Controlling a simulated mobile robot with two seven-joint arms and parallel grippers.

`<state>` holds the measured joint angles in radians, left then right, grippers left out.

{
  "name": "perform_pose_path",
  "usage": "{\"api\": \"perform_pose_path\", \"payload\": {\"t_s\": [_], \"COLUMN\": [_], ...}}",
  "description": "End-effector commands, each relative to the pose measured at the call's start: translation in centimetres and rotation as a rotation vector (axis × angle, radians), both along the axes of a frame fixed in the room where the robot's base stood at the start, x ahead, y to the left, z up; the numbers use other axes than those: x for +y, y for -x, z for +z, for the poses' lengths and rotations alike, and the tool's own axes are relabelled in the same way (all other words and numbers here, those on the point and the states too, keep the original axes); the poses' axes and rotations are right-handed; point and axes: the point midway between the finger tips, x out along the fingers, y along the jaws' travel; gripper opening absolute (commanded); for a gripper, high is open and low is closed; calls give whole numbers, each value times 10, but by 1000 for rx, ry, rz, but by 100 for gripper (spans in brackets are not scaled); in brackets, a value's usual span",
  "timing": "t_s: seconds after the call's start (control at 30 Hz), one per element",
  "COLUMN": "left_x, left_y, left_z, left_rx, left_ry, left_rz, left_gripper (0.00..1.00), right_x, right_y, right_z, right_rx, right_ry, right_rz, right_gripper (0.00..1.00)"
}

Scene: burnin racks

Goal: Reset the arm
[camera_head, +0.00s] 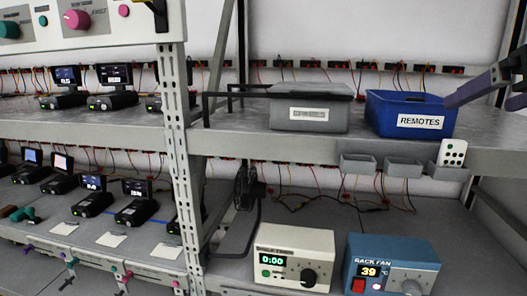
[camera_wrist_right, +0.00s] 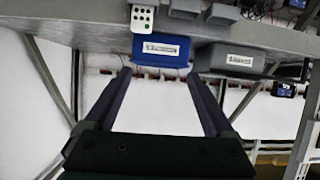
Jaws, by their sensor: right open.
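My right gripper (camera_head: 482,98) is at the right edge in the head view, near the right end of the blue REMOTES bin (camera_head: 410,114). In the right wrist view my right gripper (camera_wrist_right: 158,75) has its two dark purple fingers spread wide apart with nothing between them. The blue bin (camera_wrist_right: 161,49) appears beyond the fingertips there, with its label turned over. Whether a finger touches the bin is not clear. My left gripper is not in view.
A grey lidded bin (camera_head: 308,110) stands left of the blue one on the shelf. A white remote (camera_head: 452,153) sits in small grey trays on the shelf's front edge. Below are a cream timer box (camera_head: 292,257) and a blue RACK FAN box (camera_head: 392,266). Several devices fill the left rack.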

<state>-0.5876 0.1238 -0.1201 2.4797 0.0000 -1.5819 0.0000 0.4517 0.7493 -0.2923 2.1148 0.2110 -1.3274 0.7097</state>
Motion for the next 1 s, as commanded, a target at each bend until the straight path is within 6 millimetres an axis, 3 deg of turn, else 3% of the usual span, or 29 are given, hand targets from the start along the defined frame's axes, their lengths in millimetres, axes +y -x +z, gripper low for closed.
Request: {"api": "perform_pose_path", "payload": {"t_s": [0.23, 0.37, 0.47, 0.63, 0.7, 0.8, 0.9, 1.0], "left_x": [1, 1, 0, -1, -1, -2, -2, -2], "left_y": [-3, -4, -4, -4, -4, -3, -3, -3], "left_z": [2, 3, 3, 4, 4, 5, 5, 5], "left_rx": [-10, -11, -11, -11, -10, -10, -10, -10], "left_ry": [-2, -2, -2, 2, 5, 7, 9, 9], "left_rz": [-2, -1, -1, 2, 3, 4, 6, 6], "left_gripper": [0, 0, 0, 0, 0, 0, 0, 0], "right_x": [32, 51, 66, 92, 99, 103, 105, 106], "right_y": [35, 65, 99, 185, 219, 255, 274, 281], "right_z": [-69, -109, -143, -201, -215, -227, -232, -234], "right_rx": [160, 265, 367, 591, 673, 759, 806, 823], "right_ry": [20, 27, 28, 14, 8, 1, 1, 1], "right_rz": [82, 132, 174, 253, 276, 296, 308, 311], "right_gripper": [89, 89, 89, 89, 89, 89, 89, 89]}}
